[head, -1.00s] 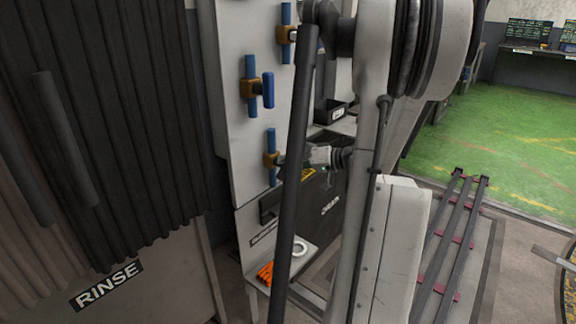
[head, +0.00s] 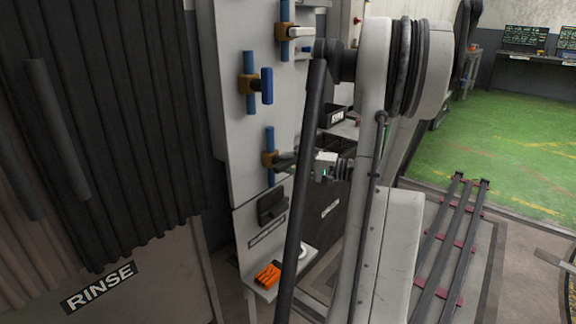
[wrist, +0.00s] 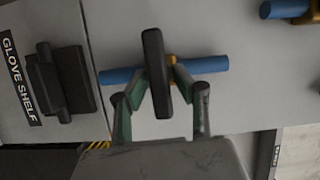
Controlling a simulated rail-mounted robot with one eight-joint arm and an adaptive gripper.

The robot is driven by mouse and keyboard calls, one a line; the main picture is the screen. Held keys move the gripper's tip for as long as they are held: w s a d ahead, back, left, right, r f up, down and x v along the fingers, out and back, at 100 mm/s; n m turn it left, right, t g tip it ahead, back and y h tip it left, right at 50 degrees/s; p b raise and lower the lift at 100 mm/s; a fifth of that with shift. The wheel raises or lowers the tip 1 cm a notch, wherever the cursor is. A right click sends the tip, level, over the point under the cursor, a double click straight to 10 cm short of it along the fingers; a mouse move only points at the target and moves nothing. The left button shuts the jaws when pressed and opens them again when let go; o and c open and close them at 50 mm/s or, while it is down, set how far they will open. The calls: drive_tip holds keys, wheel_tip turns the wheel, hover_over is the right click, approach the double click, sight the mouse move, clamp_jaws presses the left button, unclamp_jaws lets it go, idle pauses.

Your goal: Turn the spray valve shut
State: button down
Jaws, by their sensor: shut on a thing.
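Three valves on blue pipe stubs sit one above another on the grey panel (head: 232,130) in the head view. The lowest, a brass-coloured valve (head: 268,158), has a dark lever, seen in the wrist view (wrist: 155,60). My gripper (wrist: 157,88) is shut on this lever, one finger on each side. The lever stands across the blue pipe (wrist: 208,65). In the head view my gripper (head: 292,161) reaches it from the right. The middle valve (head: 250,84) has a blue lever, the top valve (head: 287,32) a pale one. No label naming the spray valve is readable.
Below the valves are a black fitting (head: 271,207) and a small shelf (head: 262,292) with orange gloves (head: 267,275) and a white ring-like item. A dark curtain (head: 120,120) hangs at left above a RINSE sign (head: 98,286). Rails (head: 445,245) lie on the floor at right.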

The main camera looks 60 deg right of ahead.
idle(0.4)
drive_tip(key=c, duration=1.6)
unclamp_jaws()
drive_tip(key=shift+s, duration=0.1)
drive_tip(key=v, duration=1.2)
drive_tip(key=shift+f, duration=0.1)
